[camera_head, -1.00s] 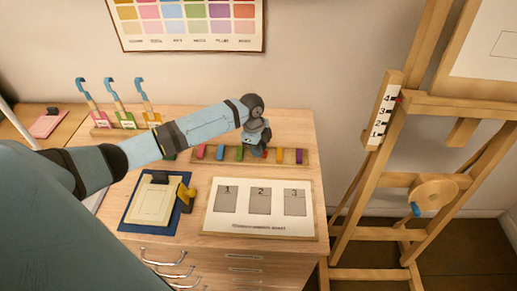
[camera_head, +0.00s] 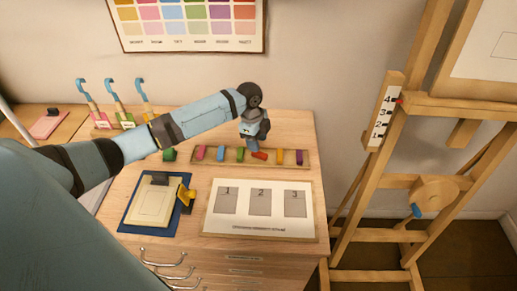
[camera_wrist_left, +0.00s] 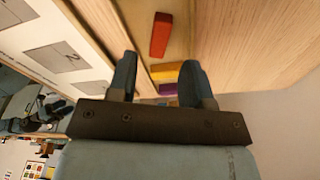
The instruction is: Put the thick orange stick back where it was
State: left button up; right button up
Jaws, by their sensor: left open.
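The thick orange stick (camera_head: 259,155), red-orange in colour, lies in the wooden tray (camera_head: 250,164) between a green stick (camera_head: 240,155) and a yellow stick (camera_head: 279,156). It looks slightly askew there. My left gripper (camera_head: 253,147) is just above it in the head view. In the left wrist view the gripper (camera_wrist_left: 160,62) is open, its two fingers apart with nothing between them that it grips. The orange stick (camera_wrist_left: 160,35) shows just beyond the fingertips, with the yellow stick (camera_wrist_left: 166,72) and purple stick (camera_wrist_left: 168,89) behind. My right gripper is not in view.
A green block (camera_head: 169,154) is left of the tray.

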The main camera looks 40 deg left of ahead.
pick_arm(q)
notch_tip(320, 180, up, 7)
jog(key=a, duration=0.1)
jog(key=shift+r, duration=0.2)
jog(key=shift+s, duration=0.15)
dwell(0.3)
